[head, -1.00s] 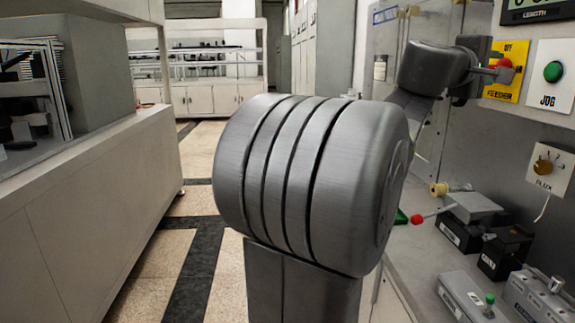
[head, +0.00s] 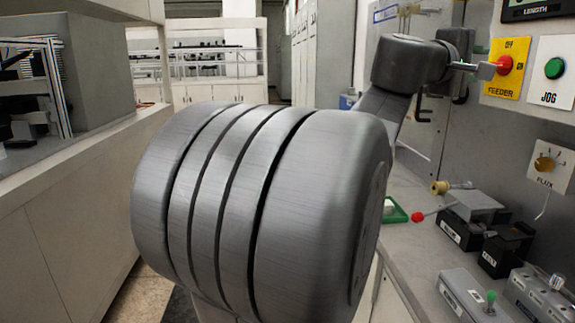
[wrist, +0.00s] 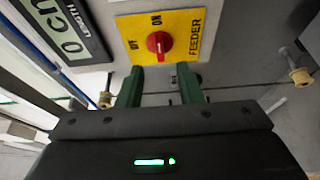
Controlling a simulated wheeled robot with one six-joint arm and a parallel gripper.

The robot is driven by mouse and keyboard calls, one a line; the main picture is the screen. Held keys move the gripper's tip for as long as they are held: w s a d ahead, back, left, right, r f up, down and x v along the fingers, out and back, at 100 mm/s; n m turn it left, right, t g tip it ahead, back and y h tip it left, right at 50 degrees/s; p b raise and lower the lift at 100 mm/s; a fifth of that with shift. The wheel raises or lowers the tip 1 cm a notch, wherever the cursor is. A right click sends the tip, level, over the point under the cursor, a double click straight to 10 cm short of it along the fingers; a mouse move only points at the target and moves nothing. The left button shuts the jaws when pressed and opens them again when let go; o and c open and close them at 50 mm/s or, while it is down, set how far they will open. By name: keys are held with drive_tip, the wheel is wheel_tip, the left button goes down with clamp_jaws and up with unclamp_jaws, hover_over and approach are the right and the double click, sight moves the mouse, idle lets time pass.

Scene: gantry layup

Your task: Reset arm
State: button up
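My gripper (wrist: 160,88) shows two green fingers in the wrist view, parted with nothing between them. Its tips are just short of a red knob (wrist: 159,42) on a yellow FEEDER switch plate (wrist: 183,30) marked OFF and ON. In the head view my gripper (head: 487,68) is just left of the red knob (head: 505,65) on the yellow plate (head: 503,88), with a small gap. I cannot tell for sure which mark the knob points to. My large grey arm joint fills the middle of the head view.
A green JOG button (head: 554,68) and a FLUX dial (head: 546,163) are on the wall at right. Below are a red-tipped lever (head: 420,218), grey boxes (head: 470,300) and a green tray (head: 397,211) on the bench. A counter (head: 60,215) stands at left.

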sight(497, 62)
drive_tip(key=v, duration=0.7)
drive_tip(key=x, duration=0.4)
drive_tip(key=p+x, duration=0.1)
drive_tip(key=x, duration=0.4)
drive_tip(key=p+x, duration=0.1)
drive_tip(key=x, duration=0.3)
drive_tip(key=shift+w+d+r, duration=0.2)
drive_tip(key=shift+d+r, duration=0.1)
drive_tip(key=shift+d, duration=0.05)
drive_tip(key=shift+s+n+p, duration=0.1)
drive_tip(key=shift+n+p, duration=0.3)
drive_tip(key=shift+p, duration=1.05)
drive_tip(key=n+g+y+p, duration=0.1)
drive_tip(key=n+p, duration=0.2)
drive_tip(key=p, duration=0.6)
drive_tip(key=shift+r, duration=0.2)
drive_tip(key=n+p, duration=0.1)
drive_tip(key=p, duration=0.4)
drive_tip(key=n+g+y+p, duration=0.1)
drive_tip(key=p, duration=0.4)
drive_tip(key=shift+r+n+g, duration=0.15)
drive_tip(key=shift+n+g, duration=0.15)
drive_tip(key=shift+n, duration=0.1)
drive_tip(key=shift+w+n+p, duration=0.25)
drive_tip(key=shift+n+p, duration=0.15)
drive_tip(key=shift+p, duration=0.65)
drive_tip(key=shift+a+f, duration=0.1)
drive_tip(key=shift+f, duration=0.2)
